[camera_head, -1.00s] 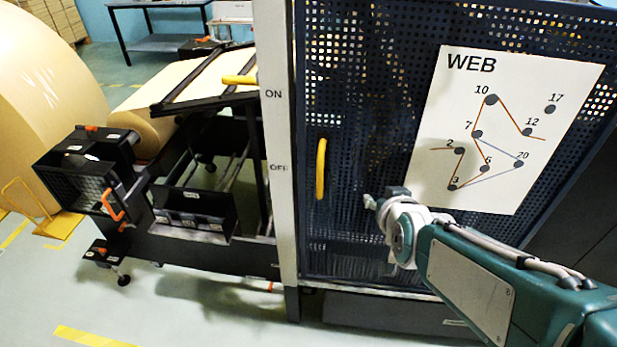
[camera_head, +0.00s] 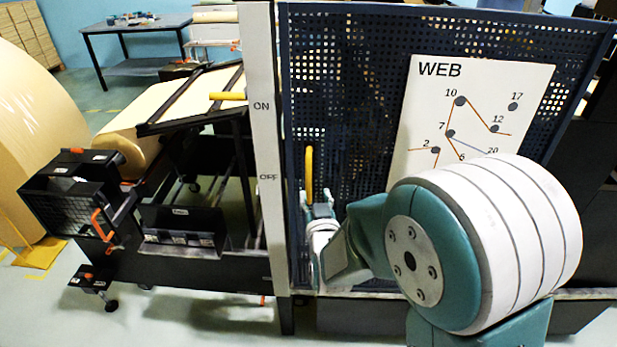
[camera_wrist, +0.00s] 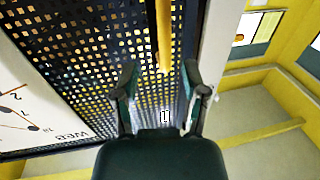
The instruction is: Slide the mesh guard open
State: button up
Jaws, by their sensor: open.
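The dark blue perforated mesh guard (camera_head: 350,120) stands upright beside a white post (camera_head: 262,150) marked ON and OFF. A yellow vertical handle (camera_head: 309,172) is on the guard near its left edge. My gripper (camera_head: 318,208) is at the lower end of the handle in the head view, partly hidden by my own wrist. In the wrist view, my gripper (camera_wrist: 160,82) is open, with a finger on each side of the handle's line. The handle (camera_wrist: 163,35) ends near the gap between the fingertips. I cannot tell whether the fingers touch it.
A white WEB diagram sheet (camera_head: 470,110) is on the guard's right part, partly covered by my arm. Left of the post are a black machine frame with a tilted rack (camera_head: 195,95) and a large kraft roll (camera_head: 35,150). A table (camera_head: 135,45) stands behind.

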aim_at(309, 179)
jog(key=w, duration=0.2)
jog(key=w+a, duration=0.1)
jog(key=w, duration=0.1)
jog(key=w+a, duration=0.1)
jog(key=w, duration=0.1)
jog(key=shift+w+a, duration=0.1)
jog(key=shift+w, duration=0.55)
jog(key=shift+d, duration=0.25)
jog(key=shift+a, duration=0.1)
grip_shut()
